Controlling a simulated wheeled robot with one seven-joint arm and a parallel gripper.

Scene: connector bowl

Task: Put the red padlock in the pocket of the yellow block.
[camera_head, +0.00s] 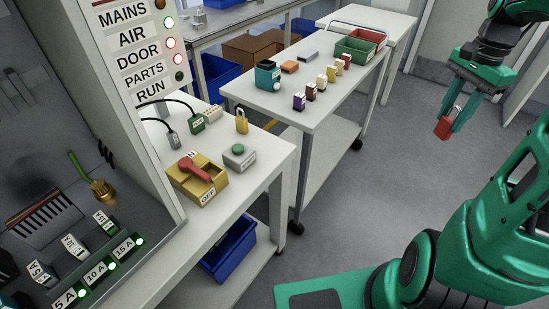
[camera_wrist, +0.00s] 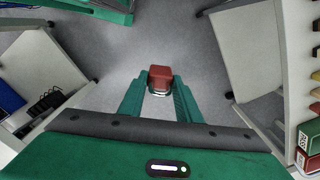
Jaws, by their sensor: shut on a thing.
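The red padlock (camera_head: 443,128) is in my gripper (camera_head: 457,118), high over open floor at the right of the head view. My gripper is shut on it, with the shackle side between the fingers and the red body out past the tips. In the wrist view the padlock (camera_wrist: 160,76) sits between the fingertips of my gripper (camera_wrist: 158,92). The yellow block (camera_head: 208,190) lies on the near white table, with a red lever (camera_head: 195,169) on top and an OFF label in front. It is far from my gripper. I cannot clearly make out its pocket.
Beside the yellow block are a green button box (camera_head: 239,156), a brass padlock (camera_head: 241,122) and a green connector (camera_head: 197,123). A panel (camera_head: 130,60) rises at the left. A second table (camera_head: 300,112) holds several small blocks and bins. Floor lies between tables and gripper.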

